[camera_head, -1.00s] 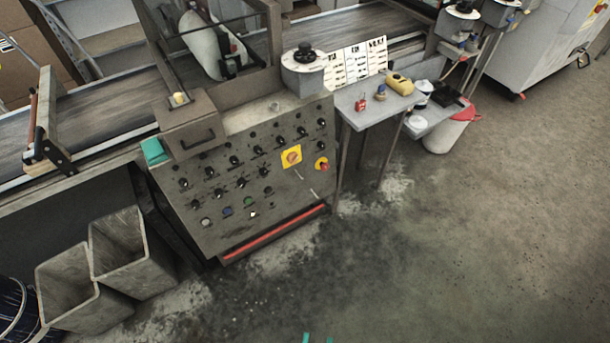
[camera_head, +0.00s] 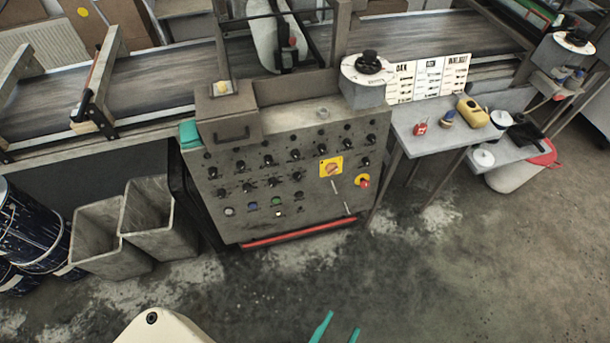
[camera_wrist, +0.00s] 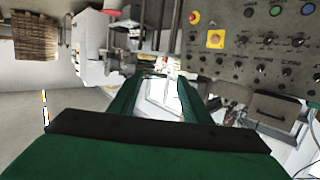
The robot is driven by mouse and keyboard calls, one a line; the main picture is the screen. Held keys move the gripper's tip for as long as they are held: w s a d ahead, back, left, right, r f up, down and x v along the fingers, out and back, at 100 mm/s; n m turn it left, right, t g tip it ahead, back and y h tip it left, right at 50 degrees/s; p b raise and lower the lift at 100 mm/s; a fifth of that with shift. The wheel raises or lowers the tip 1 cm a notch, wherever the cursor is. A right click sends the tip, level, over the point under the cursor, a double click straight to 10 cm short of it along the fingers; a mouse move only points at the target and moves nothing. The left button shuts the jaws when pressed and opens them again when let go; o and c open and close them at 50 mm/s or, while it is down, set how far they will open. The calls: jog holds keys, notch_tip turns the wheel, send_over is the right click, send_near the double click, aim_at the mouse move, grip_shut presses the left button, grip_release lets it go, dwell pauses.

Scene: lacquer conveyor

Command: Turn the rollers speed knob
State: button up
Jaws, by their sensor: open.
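The control panel (camera_head: 235,180) is a grey sloped box with several black knobs in rows, coloured buttons and a yellow-backed rotary switch (camera_head: 331,167). I cannot tell which knob is the rollers speed knob; the labels are too small to read. The panel also shows at the upper right of the wrist view (camera_wrist: 230,75), turned over. My gripper (camera_head: 338,330) shows as two green fingertips at the bottom edge of the head view, apart from the panel and in front of it. In the wrist view its green fingers (camera_wrist: 160,92) are spread with nothing between them.
A red emergency button (camera_head: 364,183) is on the panel's right. A grey side table (camera_head: 430,140) with small items stands right of it. Two grey bins (camera_head: 155,225) and dark drums (camera_head: 30,235) stand left. A conveyor (camera_head: 160,85) runs behind. Floor in front is clear.

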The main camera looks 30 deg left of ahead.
jog(key=w+a+f+n+y, duration=0.25)
jog(key=w+a+f, duration=0.25)
jog(key=w+f, duration=0.4)
jog(key=n+g+y, duration=0.3)
jog(key=n+y, duration=0.1)
jog(key=y, duration=0.6)
send_near(298, 178)
jog(key=shift+m+h, duration=0.25)
jog(key=x, duration=0.7)
jog(key=shift+w+a+r, duration=0.1)
jog(key=shift+w+a, duration=0.1)
jog(key=shift+a, duration=0.15)
jog(key=c, duration=1)
jog(key=shift+c, duration=0.2)
